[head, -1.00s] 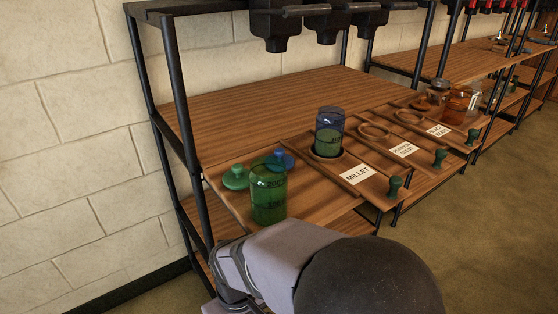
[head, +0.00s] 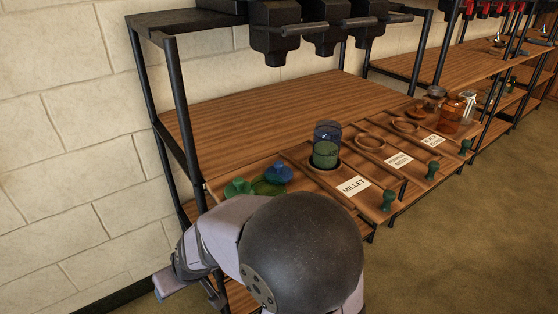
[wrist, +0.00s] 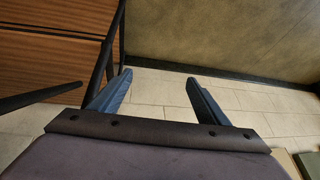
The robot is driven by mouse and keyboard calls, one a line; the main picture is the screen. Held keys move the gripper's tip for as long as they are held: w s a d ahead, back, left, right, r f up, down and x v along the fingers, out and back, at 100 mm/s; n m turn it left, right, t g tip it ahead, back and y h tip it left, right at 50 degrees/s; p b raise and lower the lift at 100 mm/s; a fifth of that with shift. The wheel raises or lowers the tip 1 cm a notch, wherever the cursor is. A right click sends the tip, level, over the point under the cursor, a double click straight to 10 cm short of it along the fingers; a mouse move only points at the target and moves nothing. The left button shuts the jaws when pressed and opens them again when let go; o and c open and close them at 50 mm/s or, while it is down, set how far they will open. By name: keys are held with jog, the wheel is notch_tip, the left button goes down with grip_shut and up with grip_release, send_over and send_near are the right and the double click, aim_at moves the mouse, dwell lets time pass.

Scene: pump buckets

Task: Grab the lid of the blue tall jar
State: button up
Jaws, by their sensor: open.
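The blue tall jar (head: 327,147) stands upright in the round holder behind the MILLET label, with green contents in its lower part. A blue lid (head: 279,173) lies on the left part of the shelf, left of that jar. A green lid (head: 238,187) lies to its left. The green jar (head: 268,187) is mostly hidden behind my arm. In the wrist view my gripper (wrist: 159,76) is open and empty, with its two blue-grey fingers apart. No jar or lid shows in that view.
Empty round holders (head: 370,142) run to the right, with green knobs (head: 389,200) along the front edge. Amber jars (head: 455,110) stand at the far right. Black dispensers (head: 275,32) hang above. A black post (head: 184,110) stands left of the lids.

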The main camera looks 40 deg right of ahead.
jog(key=w+r+m+t+h+p, duration=0.2)
jog(key=w+r+t+h+p, duration=0.65)
jog(key=w+r, duration=0.75)
jog(key=s+d+r+m+g+h+p, duration=0.3)
jog(key=s+r+g+h+p, duration=0.25)
jog(key=s, duration=0.25)
jog(key=s+d+r+m+g+h+p, duration=0.2)
jog(key=s+d+r+g+h+p, duration=0.15)
jog(key=s+g+p, duration=0.35)
jog(key=m+g+y, duration=0.1)
jog(key=m+g, duration=0.3)
jog(key=m, duration=0.9)
send_near(277, 169)
jog(key=shift+w+a+b, duration=0.25)
jog(key=shift+w+b, duration=0.2)
jog(key=shift+d+m, duration=0.7)
jog(key=shift+d, duration=0.05)
jog(key=shift+s+p+x, duration=0.15)
jog(key=shift+p+x, duration=0.4)
jog(key=shift+x, duration=1.25)
jog(key=shift+s+p+x, duration=0.15)
jog(key=shift+p+x, duration=0.4)
jog(key=shift+x, duration=1.3)
jog(key=shift+a+f, duration=0.15)
jog(key=c, duration=1.1)
